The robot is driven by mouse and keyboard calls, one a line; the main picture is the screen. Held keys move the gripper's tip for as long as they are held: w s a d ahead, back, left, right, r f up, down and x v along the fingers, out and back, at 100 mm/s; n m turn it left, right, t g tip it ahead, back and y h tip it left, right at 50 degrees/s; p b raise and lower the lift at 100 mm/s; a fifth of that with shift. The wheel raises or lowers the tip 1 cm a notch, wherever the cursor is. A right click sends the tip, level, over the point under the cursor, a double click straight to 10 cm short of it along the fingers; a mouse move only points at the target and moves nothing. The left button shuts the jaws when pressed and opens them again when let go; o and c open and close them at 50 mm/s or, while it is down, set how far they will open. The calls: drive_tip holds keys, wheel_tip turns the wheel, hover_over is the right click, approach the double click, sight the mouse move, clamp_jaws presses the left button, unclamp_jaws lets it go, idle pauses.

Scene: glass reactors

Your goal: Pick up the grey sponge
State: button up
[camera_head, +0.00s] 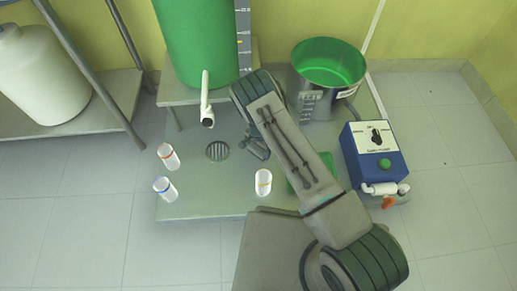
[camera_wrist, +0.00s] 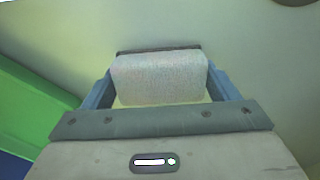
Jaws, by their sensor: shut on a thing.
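The grey sponge (camera_wrist: 158,78) shows in the wrist view as a pale, speckled block between the two blue-grey fingers of my gripper (camera_wrist: 160,85). My gripper is shut on it, with a finger against each side. In the head view my arm reaches over the grey platform, and my gripper (camera_head: 257,150) shows only in part beside the drain. The sponge is hidden behind my arm there.
Three small white containers (camera_head: 263,182) stand on the platform (camera_head: 210,205). A green tank with a white tap (camera_head: 206,100) is at the back. A green tray (camera_head: 297,180) lies partly under my arm.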

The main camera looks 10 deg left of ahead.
drive_tip(key=shift+r, duration=0.6)
drive_tip(key=r+p, duration=0.1)
drive_tip(key=r, duration=0.1)
drive_tip(key=d+r+p, duration=0.1)
drive_tip(key=shift+w+d+r+p, duration=0.1)
drive_tip(key=shift+r+p, duration=0.2)
drive_tip(key=shift+r, duration=0.05)
drive_tip(key=w+d+r+p, duration=0.1)
drive_tip(key=d+r+p, duration=0.2)
drive_tip(key=d, duration=0.7)
wheel_tip(320, 180, up, 3)
drive_tip(key=shift+d+f+p, duration=0.15)
drive_tip(key=shift+d+p, duration=0.05)
drive_tip(key=shift+p, duration=0.15)
